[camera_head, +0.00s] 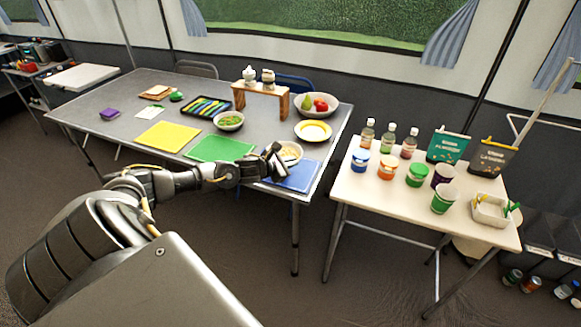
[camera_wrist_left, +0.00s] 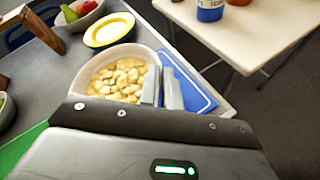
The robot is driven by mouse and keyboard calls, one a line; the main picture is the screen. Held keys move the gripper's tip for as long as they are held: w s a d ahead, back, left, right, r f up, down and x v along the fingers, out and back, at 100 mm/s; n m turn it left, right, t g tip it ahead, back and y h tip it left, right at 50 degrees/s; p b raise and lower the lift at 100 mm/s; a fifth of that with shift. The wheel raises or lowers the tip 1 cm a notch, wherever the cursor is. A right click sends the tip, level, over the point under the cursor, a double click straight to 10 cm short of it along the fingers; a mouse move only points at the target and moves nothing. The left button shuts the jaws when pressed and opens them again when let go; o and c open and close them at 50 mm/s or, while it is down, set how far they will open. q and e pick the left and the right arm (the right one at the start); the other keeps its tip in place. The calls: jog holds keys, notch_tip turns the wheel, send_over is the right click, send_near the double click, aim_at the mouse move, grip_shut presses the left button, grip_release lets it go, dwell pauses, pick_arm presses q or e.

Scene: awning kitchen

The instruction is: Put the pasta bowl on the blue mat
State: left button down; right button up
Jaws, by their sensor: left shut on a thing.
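The pasta bowl (camera_head: 292,152), pale with yellowish pasta in it, is at the far edge of the blue mat (camera_head: 299,178) at the grey table's right front corner. My left gripper (camera_head: 275,157) is shut on the bowl's near rim. In the left wrist view the fingers (camera_wrist_left: 163,88) pinch the rim of the bowl (camera_wrist_left: 118,73), and part of the blue mat (camera_wrist_left: 187,86) shows to its right. The bowl and my arm hide part of the mat. I cannot tell whether the bowl touches the mat or hangs above it. My right gripper is not in view.
A green mat (camera_head: 219,148) and a yellow mat (camera_head: 167,136) lie to the left. A yellow plate (camera_head: 313,131) and a fruit bowl (camera_head: 316,106) stand behind the pasta bowl. A wooden stand (camera_head: 262,90) is further back. A gap separates the white side table (camera_head: 400,195) with jars.

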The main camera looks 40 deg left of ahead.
pick_arm(q)
jog(key=shift+w+a, duration=0.1)
jog(key=shift+f, duration=0.2)
jog(key=f+b, duration=0.2)
jog(key=f, duration=0.1)
jog(key=shift+w+a+f+b, duration=0.25)
jog(key=shift+b, duration=0.15)
jog(key=shift+f, duration=0.15)
jog(key=c, duration=2.1)
grip_release()
jog(key=o, duration=0.5)
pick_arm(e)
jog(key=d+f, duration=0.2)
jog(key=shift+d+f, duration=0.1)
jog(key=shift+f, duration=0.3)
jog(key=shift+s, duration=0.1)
